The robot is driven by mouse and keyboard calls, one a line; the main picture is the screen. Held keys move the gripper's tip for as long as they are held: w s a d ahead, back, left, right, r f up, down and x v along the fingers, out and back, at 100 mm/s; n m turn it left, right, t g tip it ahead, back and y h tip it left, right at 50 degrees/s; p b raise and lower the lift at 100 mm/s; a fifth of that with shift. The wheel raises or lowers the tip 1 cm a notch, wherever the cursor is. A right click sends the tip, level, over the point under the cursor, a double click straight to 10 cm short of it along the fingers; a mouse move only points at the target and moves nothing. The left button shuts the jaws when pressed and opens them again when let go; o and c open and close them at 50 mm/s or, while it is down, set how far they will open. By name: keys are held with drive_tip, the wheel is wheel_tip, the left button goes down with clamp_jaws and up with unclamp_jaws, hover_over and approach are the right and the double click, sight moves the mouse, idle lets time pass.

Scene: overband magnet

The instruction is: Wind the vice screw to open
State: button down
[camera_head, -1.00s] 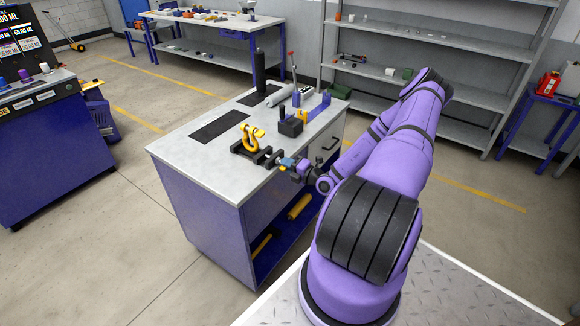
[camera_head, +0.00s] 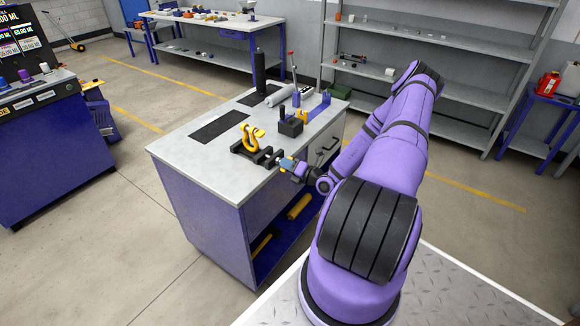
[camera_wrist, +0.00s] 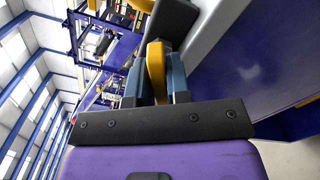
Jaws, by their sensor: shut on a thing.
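The black vice (camera_head: 246,152) sits near the front edge of the light-topped bench (camera_head: 190,165), with a yellow shackle (camera_head: 252,136) standing at it. My gripper (camera_head: 284,163) is at the vice's right end, by the screw side. In the wrist view its two blue-grey fingers (camera_wrist: 156,82) are closed around a yellow part (camera_wrist: 155,68), which looks like the vice screw's handle. A dark part of the vice (camera_wrist: 174,20) shows just beyond the fingertips. The screw itself is too small and hidden to tell how far it is wound.
A black block (camera_head: 290,127), a grey cylinder (camera_head: 279,96) and a tall black cylinder (camera_head: 260,72) stand farther back on the bench. A grey shelf rack (camera_head: 460,92) stands behind my arm.

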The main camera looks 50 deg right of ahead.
drive_tip(key=n, duration=0.4)
drive_tip(key=shift+n, duration=0.5)
drive_tip(key=shift+n, duration=2.4)
drive_tip(key=n, duration=0.4)
drive_tip(key=shift+n, duration=0.4)
